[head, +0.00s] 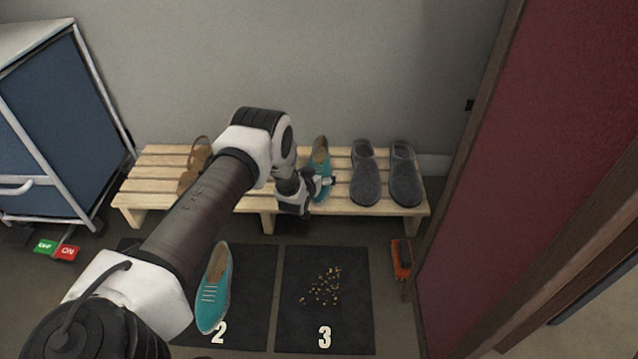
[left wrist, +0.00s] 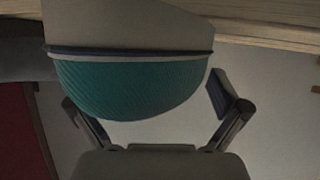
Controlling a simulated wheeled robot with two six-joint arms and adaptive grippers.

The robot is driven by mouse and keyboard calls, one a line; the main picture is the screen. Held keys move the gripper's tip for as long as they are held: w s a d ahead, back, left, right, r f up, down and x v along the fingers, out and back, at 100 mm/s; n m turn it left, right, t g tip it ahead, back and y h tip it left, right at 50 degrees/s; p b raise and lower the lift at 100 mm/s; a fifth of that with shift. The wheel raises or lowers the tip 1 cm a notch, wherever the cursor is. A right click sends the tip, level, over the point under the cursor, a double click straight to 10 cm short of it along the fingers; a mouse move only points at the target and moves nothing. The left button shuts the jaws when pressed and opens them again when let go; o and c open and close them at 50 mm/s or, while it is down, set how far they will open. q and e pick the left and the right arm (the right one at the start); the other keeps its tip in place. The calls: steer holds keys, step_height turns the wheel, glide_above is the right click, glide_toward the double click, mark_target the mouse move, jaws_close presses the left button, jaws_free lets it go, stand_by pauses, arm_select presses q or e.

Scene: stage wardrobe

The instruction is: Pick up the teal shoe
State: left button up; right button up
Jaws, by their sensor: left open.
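One teal shoe (head: 320,158) with a tan inside rests on the slatted wooden bench, partly hidden by my left gripper (head: 322,191). A second teal shoe (head: 214,290) with white laces lies on the floor mat marked 2. My left gripper is open at the near end of the bench shoe. In the left wrist view the rounded teal end of that shoe (left wrist: 135,88), with a pale sole and dark edge line, shows between the spread fingers of the left gripper (left wrist: 148,92). I cannot tell whether they touch it. My right gripper is out of view.
The bench (head: 160,160) also holds brown sandals (head: 196,168) at left and grey slippers (head: 365,180) at right. Mat 3 (head: 300,335) has scattered yellowish bits. A blue cabinet (head: 50,120) stands left, a dark red panel (head: 500,180) right, and an orange-red object (head: 401,260) beside it.

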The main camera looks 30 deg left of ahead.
arm_select(q)
steer(key=shift+w+r, duration=0.1)
steer(key=shift+r, duration=0.05)
steer(key=c, duration=1.2)
steer(key=shift+o, duration=0.2)
